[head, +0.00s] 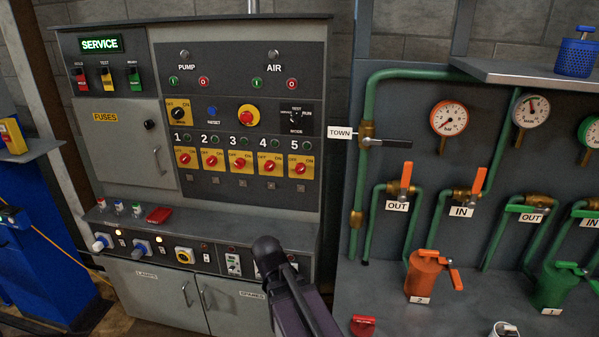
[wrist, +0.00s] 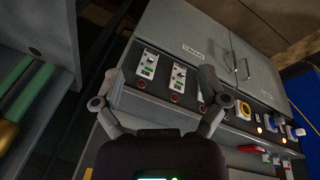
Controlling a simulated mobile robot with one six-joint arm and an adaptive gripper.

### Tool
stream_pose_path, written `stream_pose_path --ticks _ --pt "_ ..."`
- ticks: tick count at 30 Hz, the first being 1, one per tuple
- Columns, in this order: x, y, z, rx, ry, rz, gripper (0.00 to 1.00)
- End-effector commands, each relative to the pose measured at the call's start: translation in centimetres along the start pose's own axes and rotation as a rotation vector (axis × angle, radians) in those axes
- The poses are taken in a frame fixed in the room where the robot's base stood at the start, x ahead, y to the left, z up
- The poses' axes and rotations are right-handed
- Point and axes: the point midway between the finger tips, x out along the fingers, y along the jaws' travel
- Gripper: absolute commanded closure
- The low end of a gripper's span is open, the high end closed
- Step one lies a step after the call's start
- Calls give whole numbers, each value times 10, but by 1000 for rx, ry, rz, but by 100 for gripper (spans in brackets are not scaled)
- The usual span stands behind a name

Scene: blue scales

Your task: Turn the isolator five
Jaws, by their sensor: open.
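Isolator five (head: 301,167) is a red rotary knob on a yellow plate, at the right end of the row of numbered isolators in the head view. The number 5 and a small green lamp stand above it. Its knob looks slanted; the exact setting is too small to tell. My gripper (wrist: 158,82) is open and empty in the wrist view, its fingers spread wide over the lower ledge panel. In the head view my dark arm rises at the bottom centre, below and apart from isolator five. The isolators do not show in the wrist view.
Isolator four (head: 270,165) sits close to the left of five. The ledge (head: 200,238) with switches and sockets juts out below the panel. The green pipework with the orange-handled valve (head: 406,178) stands to the right. The space in front of the isolators is clear.

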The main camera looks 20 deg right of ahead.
Motion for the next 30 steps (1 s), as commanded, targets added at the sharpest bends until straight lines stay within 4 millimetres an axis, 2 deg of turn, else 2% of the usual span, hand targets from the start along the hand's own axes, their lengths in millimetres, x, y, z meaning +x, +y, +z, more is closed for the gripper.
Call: stream_pose_path --ticks 1,7,15,19,24,30 --pt "4 12 -17 16 43 52 7" --pt "3 65 -80 61 260 285 7" --pt "-24 122 -164 24 574 563 7" --pt "-42 140 -201 -37 719 670 7" --pt "-63 149 -243 -151 880 773 7" --pt "-77 148 -273 -273 992 835 7"
